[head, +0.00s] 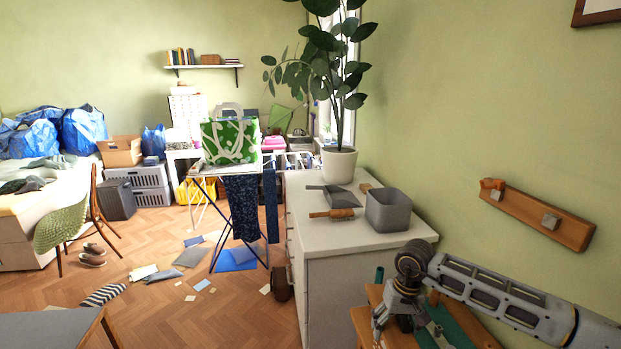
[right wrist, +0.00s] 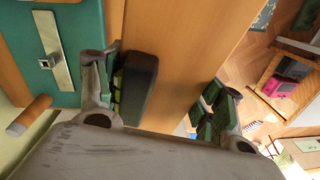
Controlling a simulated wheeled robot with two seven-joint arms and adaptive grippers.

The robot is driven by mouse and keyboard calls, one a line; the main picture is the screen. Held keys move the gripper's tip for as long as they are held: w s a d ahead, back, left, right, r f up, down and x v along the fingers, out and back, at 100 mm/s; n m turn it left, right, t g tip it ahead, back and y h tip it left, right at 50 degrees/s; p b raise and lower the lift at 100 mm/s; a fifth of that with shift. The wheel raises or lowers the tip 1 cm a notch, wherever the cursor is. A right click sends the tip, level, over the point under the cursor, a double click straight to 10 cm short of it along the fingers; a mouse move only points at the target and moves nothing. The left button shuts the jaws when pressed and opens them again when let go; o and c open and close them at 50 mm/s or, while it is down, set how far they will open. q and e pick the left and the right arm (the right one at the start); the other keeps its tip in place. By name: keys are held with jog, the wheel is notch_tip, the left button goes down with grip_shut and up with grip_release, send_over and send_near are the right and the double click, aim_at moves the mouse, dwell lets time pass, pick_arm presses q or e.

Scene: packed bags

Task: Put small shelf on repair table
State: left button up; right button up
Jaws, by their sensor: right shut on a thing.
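My right gripper (head: 398,312) is low at the right in the head view, over the wooden repair table (head: 364,325). In the right wrist view its fingers (right wrist: 165,100) stand on both sides of a pale wooden board, which looks like the small shelf (right wrist: 195,50). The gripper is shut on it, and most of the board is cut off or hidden. A teal mat (right wrist: 85,18) with a metal fitting lies beside the board in that view; green also shows on the table in the head view (head: 446,322). My left gripper is not in view.
A white cabinet (head: 335,240) left of the table carries a plant pot (head: 338,164), a grey bin (head: 392,210) and a brush (head: 332,213). A wooden rack (head: 540,218) hangs on the right wall. Papers litter the floor beyond.

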jog(key=shift+r, duration=0.1)
jog(key=s+a+r+n, duration=0.2)
jog(key=a+r+n, duration=0.2)
jog(key=a+r, duration=0.3)
jog(key=s+a+r+n, duration=0.3)
jog(key=a+r+n, duration=0.1)
jog(key=a+r, duration=0.4)
jog(key=shift+s+r+g, duration=0.3)
jog(key=shift+s+r, duration=0.05)
jog(key=s+d+r+m, duration=0.2)
jog(key=d+r+m, duration=0.1)
jog(key=r, duration=0.3)
jog(key=shift+s+d, duration=0.15)
jog(key=shift+d, duration=0.65)
jog(key=shift+a, duration=0.1)
jog(key=w+a+m, duration=0.5)
jog(key=w+a, duration=0.4)
jog(key=a, duration=0.2)
jog(key=shift+w, duration=0.2)
dwell(0.5)
jog(key=shift+a, duration=0.15)
dwell(0.3)
